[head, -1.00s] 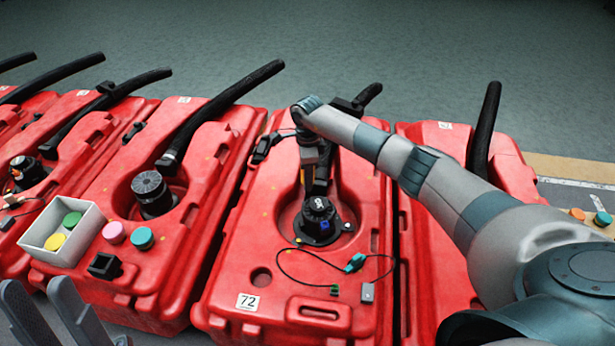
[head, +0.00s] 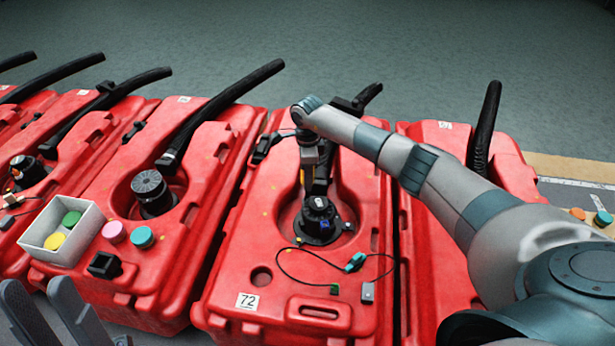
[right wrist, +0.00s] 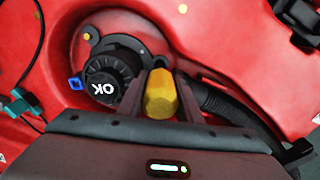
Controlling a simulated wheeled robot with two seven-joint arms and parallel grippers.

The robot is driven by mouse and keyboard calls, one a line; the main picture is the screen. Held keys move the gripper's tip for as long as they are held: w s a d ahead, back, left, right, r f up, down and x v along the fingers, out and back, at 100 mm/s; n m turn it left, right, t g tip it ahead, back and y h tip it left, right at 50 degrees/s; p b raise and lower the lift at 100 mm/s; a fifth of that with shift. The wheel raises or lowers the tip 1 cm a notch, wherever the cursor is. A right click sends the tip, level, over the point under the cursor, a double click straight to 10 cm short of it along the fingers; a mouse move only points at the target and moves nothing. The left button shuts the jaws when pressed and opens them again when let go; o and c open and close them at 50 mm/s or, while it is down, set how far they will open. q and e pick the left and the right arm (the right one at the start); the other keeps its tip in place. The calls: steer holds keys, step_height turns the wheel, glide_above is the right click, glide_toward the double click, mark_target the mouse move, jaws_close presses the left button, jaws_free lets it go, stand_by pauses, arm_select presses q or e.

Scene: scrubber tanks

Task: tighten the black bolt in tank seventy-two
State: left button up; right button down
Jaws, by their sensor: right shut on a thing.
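Tank seventy-two (head: 225,290) is the red tank in the middle of the head view, with a white "72" label (head: 247,301). In its round recess sits a black motor unit with a cap (head: 318,207); the right wrist view shows the cap (right wrist: 108,78) marked "OK". My right gripper (head: 314,186) points down over the recess, close beside the cap. It is shut on a yellow faceted tool handle (right wrist: 160,94). The tool's tip is hidden, and I cannot make out the black bolt. My left gripper (head: 48,312) is open and empty at the lower left.
A thin cable with a teal connector (head: 355,262) lies in front of the recess. Black hoses (head: 222,112) rise behind. Another red tank stands right.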

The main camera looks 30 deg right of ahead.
steer(key=shift+s, duration=0.1)
steer(key=shift+r+p, duration=1.85)
steer(key=shift+r, duration=0.6)
